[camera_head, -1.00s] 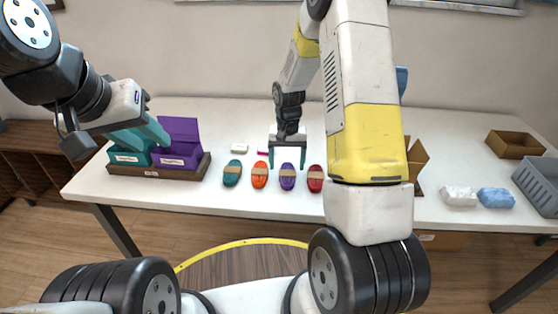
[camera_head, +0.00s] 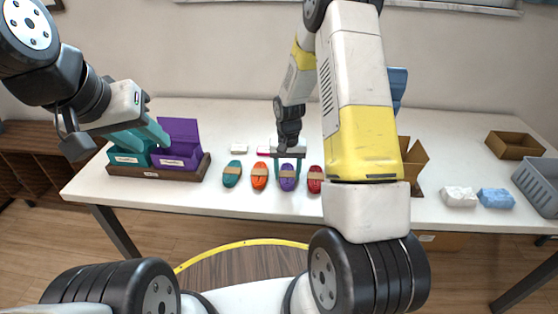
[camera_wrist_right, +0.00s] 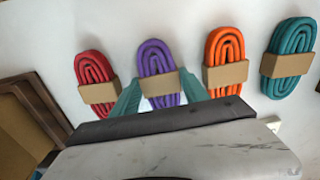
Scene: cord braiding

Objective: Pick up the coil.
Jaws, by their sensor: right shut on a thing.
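Several coils with tan paper bands lie in a row on the white table. They are teal (camera_head: 232,173), orange (camera_head: 260,176), purple (camera_head: 287,184) and red (camera_head: 315,180). My right gripper (camera_head: 288,168) is down at the purple coil, with one finger on each side of it, shut on it. In the right wrist view the purple coil (camera_wrist_right: 155,58) lies between the teal fingertips (camera_wrist_right: 160,95), with the red coil (camera_wrist_right: 93,73) to its left and the orange coil (camera_wrist_right: 225,50) to its right. My left gripper (camera_head: 158,132) is up at the left, over the open boxes; its finger opening is unclear.
A teal box (camera_head: 128,158) and a purple box (camera_head: 178,162) stand in a brown tray (camera_head: 150,173) at the left. White (camera_head: 459,197) and blue (camera_head: 496,198) packets, a brown tray (camera_head: 515,145) and a grey bin (camera_head: 538,186) are at the right.

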